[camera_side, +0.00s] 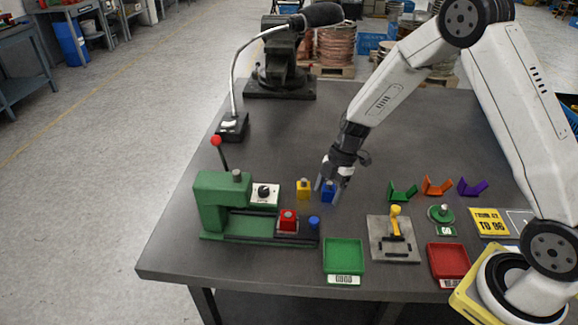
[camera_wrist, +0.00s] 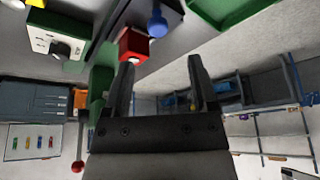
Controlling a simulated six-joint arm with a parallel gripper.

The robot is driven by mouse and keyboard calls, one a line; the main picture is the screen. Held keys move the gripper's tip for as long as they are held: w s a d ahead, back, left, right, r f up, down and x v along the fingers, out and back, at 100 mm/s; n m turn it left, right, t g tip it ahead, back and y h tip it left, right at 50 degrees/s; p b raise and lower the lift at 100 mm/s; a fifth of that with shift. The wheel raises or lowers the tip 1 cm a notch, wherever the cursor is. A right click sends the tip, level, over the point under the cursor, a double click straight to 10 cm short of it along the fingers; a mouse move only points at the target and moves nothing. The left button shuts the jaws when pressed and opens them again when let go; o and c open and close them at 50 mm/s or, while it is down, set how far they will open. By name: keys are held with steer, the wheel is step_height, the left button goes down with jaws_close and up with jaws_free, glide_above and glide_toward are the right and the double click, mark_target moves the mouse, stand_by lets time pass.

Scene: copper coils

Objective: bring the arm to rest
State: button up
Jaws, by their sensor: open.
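My gripper (camera_side: 333,184) hangs over the middle of the grey table, with its fingers pointing down. In the wrist view its two fingers (camera_wrist: 160,88) stand apart with nothing held between them. In the side view a blue block (camera_side: 327,191) appears right at the fingertips; I cannot tell whether they touch it.
A green tray (camera_side: 343,256), a toggle clamp plate (camera_side: 393,238) and a red tray (camera_side: 448,261) line the front. Green, orange and purple holders (camera_side: 437,186) stand to the right. A vise (camera_side: 280,75) and a gooseneck lamp (camera_side: 234,80) stand at the back. The table's back middle is clear.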

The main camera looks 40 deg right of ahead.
steer(key=s+r+m+t+h, duration=0.1)
steer(key=s+r+m+h, duration=0.1)
steer(key=s+r+m, duration=0.2)
steer(key=s+r+m+t+h, duration=0.1)
steer(key=s+r+m, duration=0.4)
steer(key=s+m, duration=0.5)
steer(key=m+h, duration=0.1)
steer(key=m, duration=0.3)
steer(key=shift+s+a+r+t, duration=0.15)
steer(key=shift+s+a+t, duration=0.15)
steer(key=shift+s+a, duration=0.1)
